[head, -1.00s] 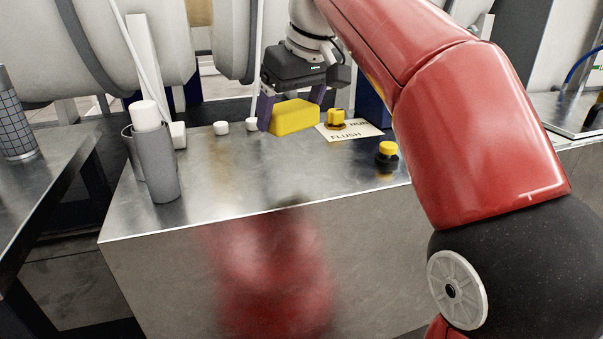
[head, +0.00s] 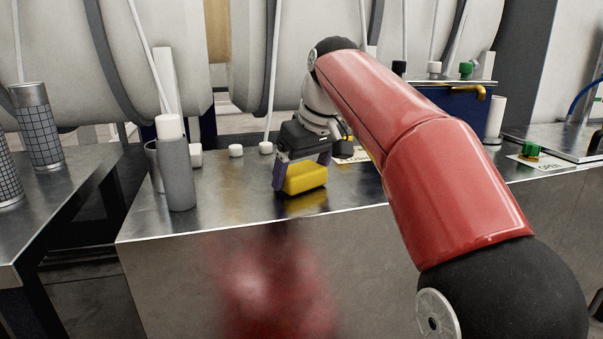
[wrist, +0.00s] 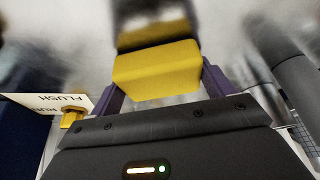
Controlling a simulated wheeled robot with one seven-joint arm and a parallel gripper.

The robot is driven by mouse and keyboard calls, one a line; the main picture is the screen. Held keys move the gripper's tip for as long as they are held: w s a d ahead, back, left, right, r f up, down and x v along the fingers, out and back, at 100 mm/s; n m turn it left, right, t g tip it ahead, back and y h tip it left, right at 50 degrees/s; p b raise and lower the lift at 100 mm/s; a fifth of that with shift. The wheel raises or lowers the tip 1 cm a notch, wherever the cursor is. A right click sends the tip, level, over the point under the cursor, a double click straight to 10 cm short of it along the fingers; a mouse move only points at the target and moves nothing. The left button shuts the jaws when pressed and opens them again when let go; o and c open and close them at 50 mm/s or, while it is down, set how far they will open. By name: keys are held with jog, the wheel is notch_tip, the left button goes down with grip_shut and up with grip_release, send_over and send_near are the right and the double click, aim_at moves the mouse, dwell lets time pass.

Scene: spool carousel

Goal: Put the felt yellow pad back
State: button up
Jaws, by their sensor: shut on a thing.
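The yellow pad (head: 305,178) is a soft-edged block held between the two purple fingers of my gripper (head: 302,172). In the wrist view the pad (wrist: 157,72) sits level across the fingers, with its blurred reflection beyond it. It is low over the shiny steel bench top (head: 235,205), near the front edge. I cannot tell for sure whether it touches the bench. My gripper is shut on it.
White caps (head: 235,151) stand behind. A FLUSH/RUN plate (wrist: 60,101) with a yellow knob (wrist: 71,117) is beside my gripper. A blue box (head: 455,108) stands back right.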

jog(key=shift+f, duration=0.15)
jog(key=o, duration=0.9)
jog(key=p+v, duration=0.4)
jog(key=v, duration=0.8)
jog(key=shift+r, duration=0.2)
